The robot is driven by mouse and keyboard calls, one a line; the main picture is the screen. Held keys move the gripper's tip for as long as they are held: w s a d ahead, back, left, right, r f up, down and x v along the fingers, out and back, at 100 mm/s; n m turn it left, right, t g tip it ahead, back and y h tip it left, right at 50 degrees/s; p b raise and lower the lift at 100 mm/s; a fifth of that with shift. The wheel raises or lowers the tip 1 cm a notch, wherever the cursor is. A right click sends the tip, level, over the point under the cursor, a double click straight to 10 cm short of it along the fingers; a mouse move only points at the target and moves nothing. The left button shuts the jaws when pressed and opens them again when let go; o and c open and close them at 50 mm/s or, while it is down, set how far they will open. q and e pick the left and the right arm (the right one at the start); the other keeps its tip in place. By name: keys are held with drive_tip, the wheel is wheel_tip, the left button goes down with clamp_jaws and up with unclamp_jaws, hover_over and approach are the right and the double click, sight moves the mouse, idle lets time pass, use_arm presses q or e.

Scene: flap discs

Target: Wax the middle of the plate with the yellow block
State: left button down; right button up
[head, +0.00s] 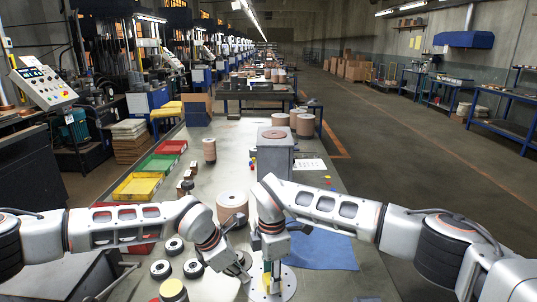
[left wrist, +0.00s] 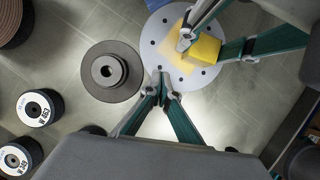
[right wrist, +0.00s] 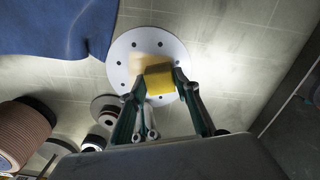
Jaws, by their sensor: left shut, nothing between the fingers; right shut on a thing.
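The round white plate (head: 288,284), with holes around its rim, lies at the front of the bench; it shows in the left wrist view (left wrist: 157,28) and right wrist view (right wrist: 122,72). A pale yellow smear (right wrist: 146,62) marks its middle. My right gripper (head: 273,268) is shut on the yellow block (right wrist: 158,79), over the plate beside the smear; the block also shows in the left wrist view (left wrist: 206,50). I cannot tell whether it touches the plate. My left gripper (left wrist: 163,82) is shut and empty at the plate's edge.
A grey disc with a dark hub (left wrist: 97,77) lies beside the plate. Several black-rimmed discs (head: 161,269) stand to the left. A blue cloth (head: 325,252) lies to the right. A brown roll (head: 232,205) and a grey stand (head: 273,158) are behind my grippers.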

drive_tip(key=shift+w+d+f, duration=0.1)
drive_tip(key=shift+w, duration=1.6)
drive_tip(key=shift+s+a, duration=0.2)
drive_tip(key=shift+s, duration=3.35)
drive_tip(key=shift+w+d, duration=0.2)
drive_tip(key=shift+w, duration=3.4)
wheel_tip(320, 180, up, 7)
drive_tip(key=shift+r, duration=0.2)
